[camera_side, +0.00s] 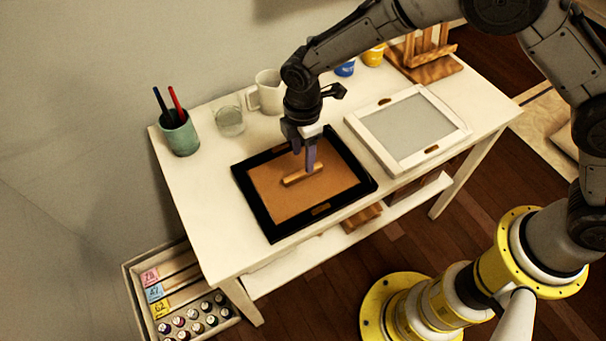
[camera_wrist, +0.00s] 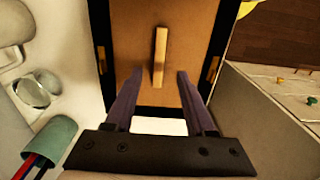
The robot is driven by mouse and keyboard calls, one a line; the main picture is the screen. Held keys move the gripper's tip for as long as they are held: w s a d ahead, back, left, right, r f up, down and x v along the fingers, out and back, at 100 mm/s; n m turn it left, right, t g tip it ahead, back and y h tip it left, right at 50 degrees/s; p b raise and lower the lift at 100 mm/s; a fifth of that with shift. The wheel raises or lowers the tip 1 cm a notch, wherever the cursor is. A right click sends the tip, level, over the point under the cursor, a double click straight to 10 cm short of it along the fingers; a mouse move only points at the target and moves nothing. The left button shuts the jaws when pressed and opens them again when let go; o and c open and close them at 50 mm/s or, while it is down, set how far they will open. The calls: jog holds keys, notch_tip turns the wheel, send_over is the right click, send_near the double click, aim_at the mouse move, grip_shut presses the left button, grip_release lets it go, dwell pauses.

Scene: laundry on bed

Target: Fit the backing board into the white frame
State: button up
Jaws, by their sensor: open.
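The brown backing board (camera_side: 270,192) lies inside a black frame (camera_side: 276,230) on the white table, with a light wooden handle bar (camera_side: 292,181) on its top. The board (camera_wrist: 190,40) and bar (camera_wrist: 160,50) also show in the wrist view. My gripper (camera_side: 309,168) points down at the bar. In the wrist view its two fingers (camera_wrist: 160,75) are apart, one each side of the bar's near end, with gaps showing. Contact with the board cannot be told. The white frame (camera_side: 375,145) lies to the right, with a grey panel (camera_side: 413,128) inside its border.
A green pen cup (camera_side: 181,137), a glass (camera_side: 230,122) and a white mug (camera_side: 269,92) stand along the table's back. Blue and yellow cups (camera_side: 374,56) and a wooden stand (camera_side: 428,66) are at the back right. A box of small bottles (camera_side: 190,322) is below left.

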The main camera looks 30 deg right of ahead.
aim_at(303, 172)
jog(key=shift+w+f, duration=0.1)
jog(key=shift+f, duration=2.75)
grip_shut()
